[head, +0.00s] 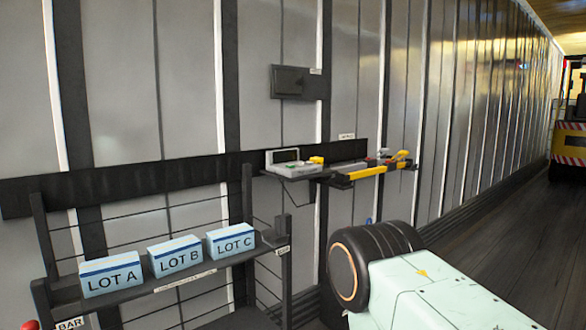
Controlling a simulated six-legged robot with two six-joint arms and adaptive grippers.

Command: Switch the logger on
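No part in view is plainly marked as the logger. A grey device (293,167) with a small greenish screen lies on a narrow wall shelf (330,176) near the middle, and a yellow piece (316,160) sits at its right end. A dark flat box (289,81) with a small knob or latch is fixed to the wall above, with a small label at its upper right. Any switch is too small to make out. Neither of my grippers is in view.
A dark rack (60,293) at the lower left carries three blue-and-white boxes, LOT A (110,275), LOT B (176,256) and LOT C (231,241). Yellow tools (366,173) lie right of the device. A forklift (571,120) stands far right; floor before it looks clear.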

